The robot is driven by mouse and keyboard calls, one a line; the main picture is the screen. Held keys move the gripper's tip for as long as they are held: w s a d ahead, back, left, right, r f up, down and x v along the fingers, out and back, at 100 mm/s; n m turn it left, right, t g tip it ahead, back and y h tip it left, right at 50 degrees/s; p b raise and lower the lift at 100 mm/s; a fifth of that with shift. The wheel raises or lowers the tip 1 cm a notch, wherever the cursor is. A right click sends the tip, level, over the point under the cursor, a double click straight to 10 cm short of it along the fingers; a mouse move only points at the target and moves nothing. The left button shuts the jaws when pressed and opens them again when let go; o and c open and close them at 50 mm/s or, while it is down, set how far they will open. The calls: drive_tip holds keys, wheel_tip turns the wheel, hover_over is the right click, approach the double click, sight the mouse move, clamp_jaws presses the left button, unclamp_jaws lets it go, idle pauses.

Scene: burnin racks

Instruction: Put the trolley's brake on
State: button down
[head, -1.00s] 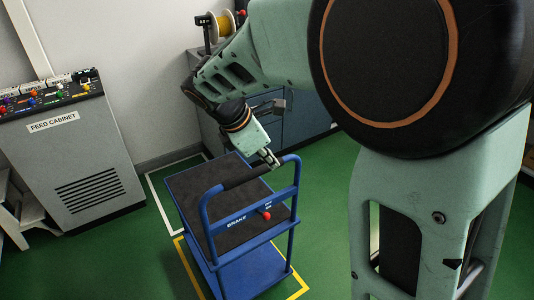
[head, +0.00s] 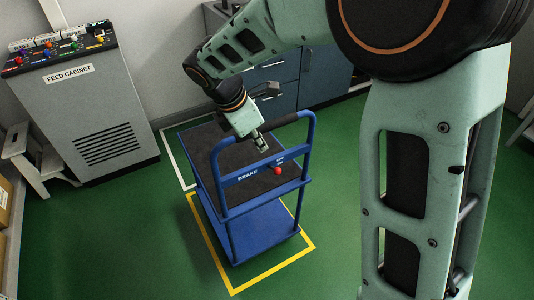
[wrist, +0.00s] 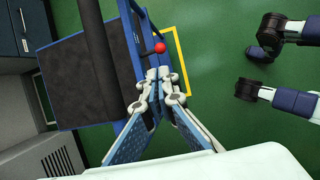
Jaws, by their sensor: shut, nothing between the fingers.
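The blue trolley (head: 228,207) stands on the green floor, with a dark mat on its upper deck and a handle (head: 285,120) at its near side. The brake lever's red knob (head: 278,171) is at the right part of the crossbar marked BRAKE (head: 247,175), with small lettering above it that I cannot read. My gripper (head: 263,149) points down near the crossbar, just above and left of the knob. In the wrist view its fingers (wrist: 158,76) are shut and empty, and the red knob (wrist: 160,47) shows just beyond the tips, apparently apart from them.
A yellow floor outline (head: 270,277) shows around the trolley's base, and a white outline (head: 180,160) behind it. The feed cabinet (head: 90,110) and a pale step stool (head: 38,160) stand at the left. Blue-grey cabinets (head: 275,88) stand behind. The floor at the front is clear.

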sight(277, 173)
drive_tip(key=b+x, duration=0.1)
drive_tip(key=x, duration=1.2)
drive_tip(key=shift+d+b, duration=0.15)
drive_tip(key=shift+b, duration=0.2)
drive_tip(key=shift+f+b, duration=0.1)
drive_tip(key=shift+b, duration=0.2)
drive_tip(key=shift+s+f+b, duration=0.1)
drive_tip(key=shift+b, duration=0.5)
drive_tip(key=shift+s+d+f+t+y+b, duration=0.35)
drive_tip(key=shift+t+b, duration=0.35)
drive_tip(key=shift+b, duration=1.05)
wheel_tip(277, 173, down, 6)
drive_tip(key=s+d+t+y+b, duration=0.1)
drive_tip(key=t+b, duration=0.1)
drive_tip(key=b, duration=1.1)
drive_tip(key=shift+s+f+m, duration=0.2)
drive_tip(key=shift+s+m, duration=0.2)
drive_tip(key=shift+r+y, duration=0.15)
drive_tip(key=shift+y, duration=0.1)
